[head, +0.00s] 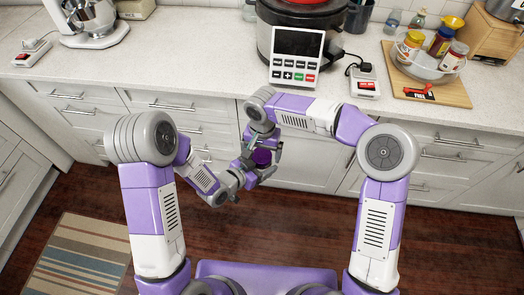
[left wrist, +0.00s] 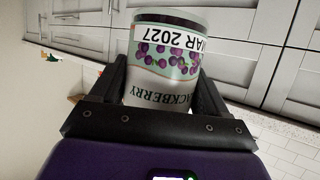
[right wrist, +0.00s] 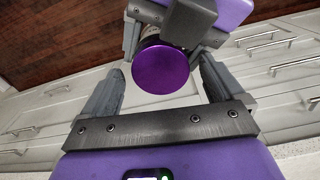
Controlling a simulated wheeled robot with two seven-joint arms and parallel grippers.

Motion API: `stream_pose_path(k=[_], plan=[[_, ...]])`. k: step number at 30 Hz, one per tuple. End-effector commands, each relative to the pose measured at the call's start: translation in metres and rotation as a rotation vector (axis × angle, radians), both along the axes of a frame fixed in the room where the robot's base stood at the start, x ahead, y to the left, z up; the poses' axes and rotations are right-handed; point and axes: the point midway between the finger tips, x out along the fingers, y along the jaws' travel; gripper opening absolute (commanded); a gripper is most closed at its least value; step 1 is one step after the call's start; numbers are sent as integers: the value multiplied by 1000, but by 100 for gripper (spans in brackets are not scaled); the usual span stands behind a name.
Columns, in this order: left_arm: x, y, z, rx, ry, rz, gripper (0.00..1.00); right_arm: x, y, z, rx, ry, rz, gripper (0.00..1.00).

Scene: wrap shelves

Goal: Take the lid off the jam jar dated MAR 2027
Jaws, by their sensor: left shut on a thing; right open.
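A blackberry jam jar (left wrist: 165,75) fills the middle of the left wrist view. Its label reads MAR 2027, upside down in that picture. My left gripper (left wrist: 160,70) is shut on the jar's body. A round purple lid (right wrist: 161,68) faces the right wrist view, with the left gripper's fingers behind it. My right gripper (right wrist: 160,76) is open, its two fingers on either side of the lid with a gap at each side. In the head view both hands meet in front of the cabinets, and the jar is mostly hidden there.
The counter (head: 200,70) runs along the back, with drawers and cabinets below. A cooker (head: 290,35) with a keypad panel (head: 296,57) stands at the middle. A mixer (head: 90,20) stands at left.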

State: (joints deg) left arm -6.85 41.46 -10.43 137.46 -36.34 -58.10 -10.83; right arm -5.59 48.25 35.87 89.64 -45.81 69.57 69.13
Motion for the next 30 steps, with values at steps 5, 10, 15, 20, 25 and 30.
stream_pose_path(k=[5, 10, 15, 20, 25, 30], plan=[[1, -1, 1, -2, -5, -1, 0, 0, 0, 1, 0, 0, 0, 94], [1, -1, 1, -2, -5, -1, 0, 1, 0, 16, 0, -3, -1, 94], [1, -1, 2, -2, -5, -1, 0, 1, 0, 39, 0, -4, -1, 94], [1, -1, 2, -2, -5, -1, 0, 0, 0, 50, 0, -1, -29, 91], [1, -1, 2, -2, -5, -1, 0, 1, 1, 69, 2, -2, -190, 91], [1, -1, 1, -2, -5, -1, 0, 0, 0, 74, -2, 3, -288, 91]])
